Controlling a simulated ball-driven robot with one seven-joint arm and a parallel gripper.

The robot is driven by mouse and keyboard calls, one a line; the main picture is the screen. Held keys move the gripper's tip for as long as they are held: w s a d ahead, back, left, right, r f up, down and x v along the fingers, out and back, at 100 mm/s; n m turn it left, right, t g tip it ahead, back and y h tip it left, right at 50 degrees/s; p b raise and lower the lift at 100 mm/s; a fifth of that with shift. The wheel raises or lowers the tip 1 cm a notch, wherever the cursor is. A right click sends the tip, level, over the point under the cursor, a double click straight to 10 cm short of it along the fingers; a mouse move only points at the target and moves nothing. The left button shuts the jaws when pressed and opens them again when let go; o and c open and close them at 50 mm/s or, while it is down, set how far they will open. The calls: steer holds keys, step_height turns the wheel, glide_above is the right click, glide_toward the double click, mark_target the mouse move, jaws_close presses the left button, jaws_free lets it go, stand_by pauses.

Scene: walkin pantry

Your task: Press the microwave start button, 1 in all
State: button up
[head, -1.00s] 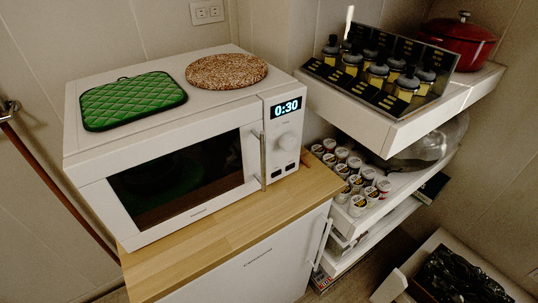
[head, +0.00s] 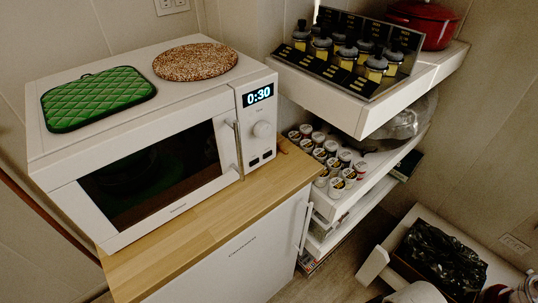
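The white microwave (head: 150,59) stands on a wooden-topped counter, its door shut. Its control panel is at the right of its front. A lit display (head: 258,95) there reads 0:30, with a round white knob (head: 263,130) below it. Two small dark buttons, a left one (head: 254,162) and a right one (head: 267,155), sit low on the panel. Their markings are too small to read, so I cannot tell which is start. A vertical handle (head: 238,150) stands just left of the panel. My gripper is not in view.
A green quilted mat (head: 98,98) and a round speckled mat (head: 195,62) lie on the microwave. Shelves at right hold bottles in a rack (head: 345,52), several small jars (head: 335,165) and a red pot (head: 425,25). A white open box (head: 375,266) is low right. Partly seen white and red shapes show at the bottom right.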

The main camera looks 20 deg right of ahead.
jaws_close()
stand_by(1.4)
